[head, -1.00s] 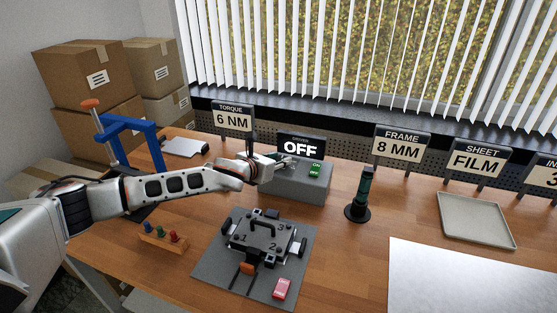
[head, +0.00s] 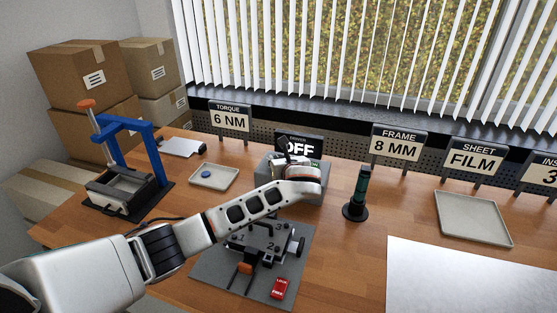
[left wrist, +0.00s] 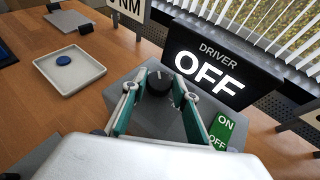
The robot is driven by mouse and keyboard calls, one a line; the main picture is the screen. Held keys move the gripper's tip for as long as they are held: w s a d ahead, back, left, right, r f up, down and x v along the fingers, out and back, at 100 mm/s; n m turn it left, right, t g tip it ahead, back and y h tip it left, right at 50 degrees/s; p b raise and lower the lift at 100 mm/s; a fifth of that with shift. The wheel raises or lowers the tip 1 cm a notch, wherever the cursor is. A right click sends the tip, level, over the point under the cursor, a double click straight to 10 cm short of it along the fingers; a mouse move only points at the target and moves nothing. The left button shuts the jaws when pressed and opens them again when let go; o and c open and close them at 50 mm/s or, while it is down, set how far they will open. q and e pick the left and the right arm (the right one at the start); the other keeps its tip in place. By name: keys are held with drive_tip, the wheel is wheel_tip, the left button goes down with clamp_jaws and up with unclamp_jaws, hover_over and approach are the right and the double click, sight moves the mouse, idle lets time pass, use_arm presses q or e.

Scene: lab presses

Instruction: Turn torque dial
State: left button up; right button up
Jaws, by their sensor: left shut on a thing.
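The torque dial (left wrist: 159,79) is a dark round knob with a pale mark, on top of the grey driver box (head: 309,195). My left gripper (left wrist: 155,91) has its teal-padded fingers on either side of the dial, shut on it. In the head view, my left gripper (head: 293,164) is over the box and hides the dial. The driver display (left wrist: 208,68) behind the dial reads OFF. The torque sign (head: 230,118) reads 6 NM. My right gripper is in neither view.
A green ON/OFF switch (left wrist: 221,132) is on the box, right of the dial. A clamp fixture (head: 262,243) on a grey mat stands in front. A dark green screwdriver (head: 359,187) stands upright to the right. A tray (head: 213,177) with a blue disc lies to the left.

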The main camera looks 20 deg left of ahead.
use_arm(q)
drive_tip(key=shift+w+d+n+g+y, duration=0.1)
drive_tip(key=shift+d+n+g+y, duration=0.05)
drive_tip(key=shift+n+g+y, duration=0.5)
drive_tip(key=shift+d+n+g+y, duration=0.1)
drive_tip(key=shift+n+g+y, duration=0.35)
drive_tip(key=shift+n+y, duration=0.4)
drive_tip(key=o, duration=1.1)
wheel_tip(320, 180, up, 10)
